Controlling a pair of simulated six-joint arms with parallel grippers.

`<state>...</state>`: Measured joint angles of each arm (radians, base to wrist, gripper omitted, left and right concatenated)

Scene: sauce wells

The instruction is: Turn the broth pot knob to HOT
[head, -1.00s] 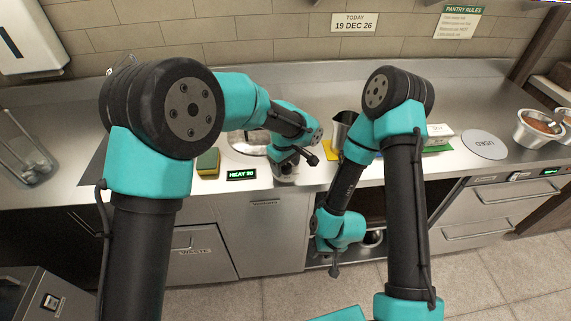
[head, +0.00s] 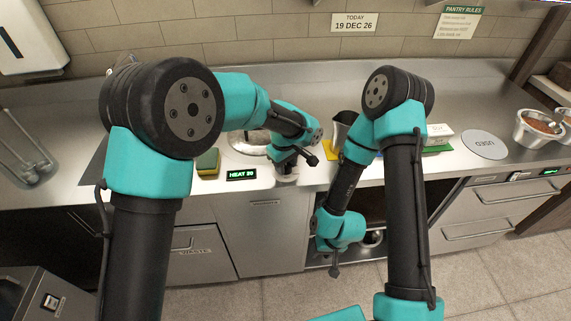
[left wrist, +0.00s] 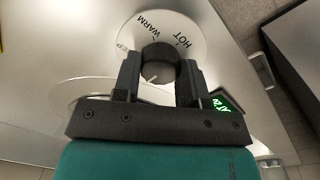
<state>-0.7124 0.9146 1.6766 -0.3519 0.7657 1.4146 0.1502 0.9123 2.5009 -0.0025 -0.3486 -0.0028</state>
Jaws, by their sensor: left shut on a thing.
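The knob (left wrist: 158,62) is dark and round, with a short white mark on its face. It sits in a pale dial (left wrist: 203,40) whose words WARM and HOT are readable; another word at the left is partly cut off. My left gripper (left wrist: 158,78) is shut on the knob, one finger on each side. In the head view my left gripper (head: 287,165) is low over the counter front, largely hiding the knob. The metal pot (head: 246,142) is partly behind my left arm. My right gripper (head: 335,270) hangs empty before the counter; its jaw opening is too small to judge.
A green-lit HEAT display (head: 241,174) lies left of the dial, its number hard to read. A yellow-green sponge (head: 208,163) is further left. A USED disc (head: 485,144) and a sauce bowl (head: 538,128) are at the right. Steel counter at the far left is mostly clear.

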